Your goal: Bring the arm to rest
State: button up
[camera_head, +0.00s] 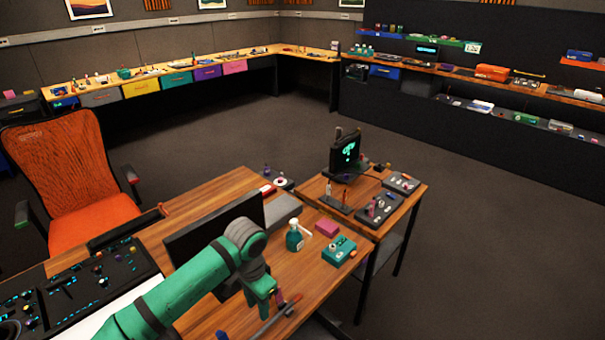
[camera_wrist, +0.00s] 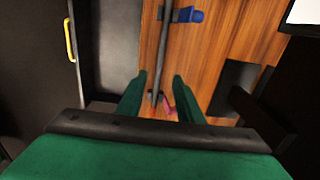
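My arm (camera_head: 185,290) is green with a grey wrist and reaches over the wooden desk (camera_head: 225,318) from the lower left. My gripper (camera_head: 267,302) points down over the desk's front part. In the wrist view its two green fingers (camera_wrist: 159,88) are spread apart, with nothing clearly held between them. A thin grey rod (camera_wrist: 163,45) runs below the gap, with a blue piece (camera_wrist: 184,15) near it. A small pink thing (camera_wrist: 169,110) shows low between the fingers; I cannot tell its exact height.
A dark monitor (camera_head: 205,228) stands close behind my arm. A green bottle (camera_head: 294,240), a pink block (camera_head: 327,227) and a teal box with knobs (camera_head: 339,252) stand to the right. An orange chair (camera_head: 75,190) is at the left. The floor (camera_head: 240,135) beyond is clear.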

jog(key=s+d+f+m+g+h, duration=0.1)
jog(key=s+d+f+g+h, duration=0.3)
jog(key=s+d, duration=0.85)
jog(key=s+d+f+m+g, duration=0.1)
jog(key=s+d+f, duration=0.5)
jog(key=s+d, duration=0.7)
jog(key=s+a+f+n+t+h, duration=0.3)
jog(key=a+f+n+t, duration=0.3)
jog(key=f, duration=0.3)
jog(key=s+a+r+n+t+y, duration=0.1)
jog(key=s+r+t+y, duration=0.2)
jog(key=r+t, duration=0.4)
jog(key=s+a+r+n+t+y, duration=0.2)
jog(key=s+r+t+y, duration=0.2)
jog(key=r+t, duration=0.3)
notch_tip(320, 180, up, 2)
jog(key=shift+r+n, duration=0.2)
jog(key=shift+n, duration=0.1)
